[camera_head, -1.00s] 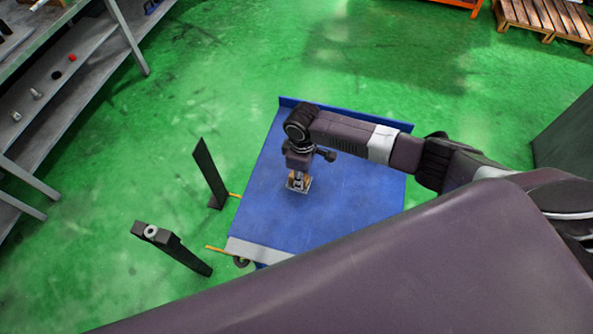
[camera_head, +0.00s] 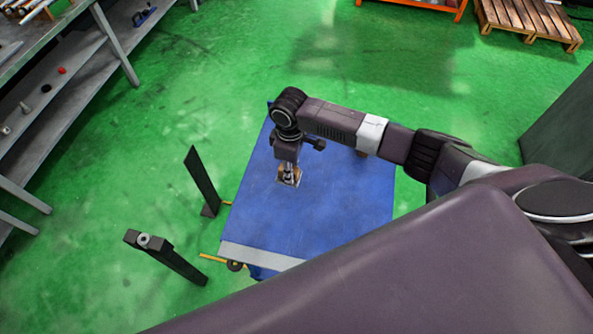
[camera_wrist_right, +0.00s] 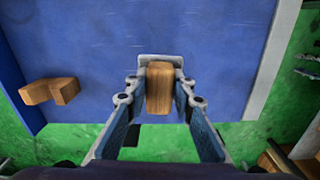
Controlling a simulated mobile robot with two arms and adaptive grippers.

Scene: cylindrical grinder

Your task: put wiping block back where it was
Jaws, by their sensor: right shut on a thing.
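The wiping block appears to be the light-brown wooden block (camera_wrist_right: 159,88) between my right gripper's fingertips (camera_wrist_right: 160,75) in the right wrist view. My right gripper (camera_head: 289,178) is shut on it, over the left part of the blue cart top (camera_head: 340,210) in the head view. The block is mostly hidden there by the gripper. I cannot tell whether it touches the blue surface. My left gripper is not in view.
An angled wooden piece (camera_wrist_right: 50,91) lies on the blue surface in the right wrist view. Two black posts (camera_head: 201,182) (camera_head: 165,257) stand left of the cart. A grey shelf (camera_head: 75,75) is at the upper left, a pallet (camera_head: 530,20) at the upper right.

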